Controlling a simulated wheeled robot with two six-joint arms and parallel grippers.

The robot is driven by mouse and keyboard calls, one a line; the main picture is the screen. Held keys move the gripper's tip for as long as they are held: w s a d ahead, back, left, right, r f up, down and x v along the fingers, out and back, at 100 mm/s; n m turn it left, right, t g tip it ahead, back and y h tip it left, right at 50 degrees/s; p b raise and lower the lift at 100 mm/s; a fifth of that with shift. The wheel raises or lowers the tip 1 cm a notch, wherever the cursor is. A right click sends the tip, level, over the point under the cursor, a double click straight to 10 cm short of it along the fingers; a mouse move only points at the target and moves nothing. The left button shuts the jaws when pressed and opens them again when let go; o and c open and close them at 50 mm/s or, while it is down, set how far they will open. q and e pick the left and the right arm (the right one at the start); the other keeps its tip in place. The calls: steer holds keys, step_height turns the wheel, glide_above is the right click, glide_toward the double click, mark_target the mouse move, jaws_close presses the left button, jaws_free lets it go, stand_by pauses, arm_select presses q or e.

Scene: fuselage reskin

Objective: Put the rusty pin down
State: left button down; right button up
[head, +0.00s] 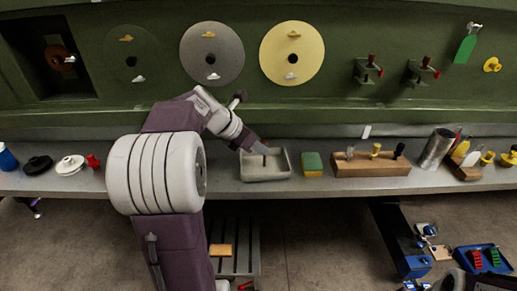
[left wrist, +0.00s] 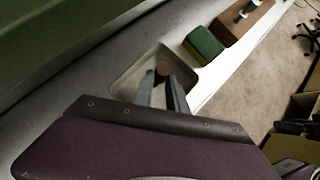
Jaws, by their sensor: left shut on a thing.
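My left gripper (head: 258,148) reaches down over the shallow grey tray (head: 266,178) on the bench. In the left wrist view, the left gripper (left wrist: 166,90) is shut on the rusty pin (left wrist: 162,69), whose round brown end shows between the fingertips. The grey tray (left wrist: 150,62) lies beneath and around the fingertips in that view. I cannot tell whether the pin touches the tray floor. In the head view the pin is mostly hidden by the fingers.
Right of the tray stand a green and yellow sponge (head: 312,164) and a wooden block with pins (head: 371,169). A metal cup (head: 436,150) is farther right. White (head: 70,165) and black (head: 38,164) round parts lie at left. The green wall (head: 340,30) rises behind.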

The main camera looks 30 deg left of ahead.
arm_select(q)
steer(key=c, duration=1.3)
jaws_free()
steer(key=shift+f, duration=0.15)
steer(key=shift+r, duration=0.35)
steer(key=p+v, duration=0.2)
steer(key=v, duration=1)
steer(key=shift+f+p, duration=0.1)
steer(key=shift+p, duration=0.25)
